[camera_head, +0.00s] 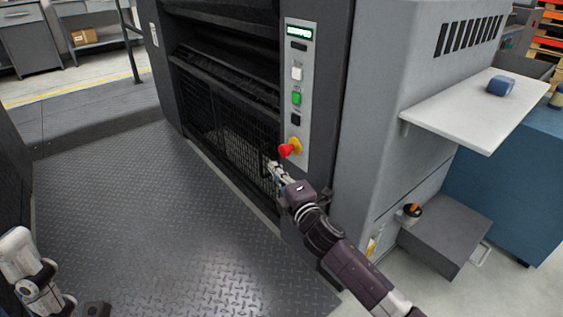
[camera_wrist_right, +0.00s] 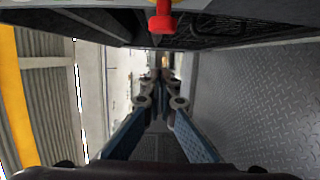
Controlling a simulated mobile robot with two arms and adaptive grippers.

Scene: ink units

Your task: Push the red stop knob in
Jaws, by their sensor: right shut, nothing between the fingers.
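The red stop knob (camera_head: 286,151) is a small round head on a yellow base (camera_head: 295,145), low on the light grey control panel. In the right wrist view the red knob (camera_wrist_right: 162,20) shows at the top edge, above the fingertips. My right gripper (camera_head: 272,168) is just below and left of the knob, with a visible gap between them in the wrist view. Its fingers (camera_wrist_right: 162,78) are shut with nothing between them. Pale and dark parts of my left arm show at the lower left; its jaw state is unclear.
White, green and black buttons (camera_head: 297,98) sit above the knob, under a small display (camera_head: 299,32). A black mesh guard (camera_head: 235,135) is left of the panel. A white shelf (camera_head: 450,115) sticks out at right, above a grey box (camera_head: 445,225). The tread-plate floor (camera_head: 140,220) is clear.

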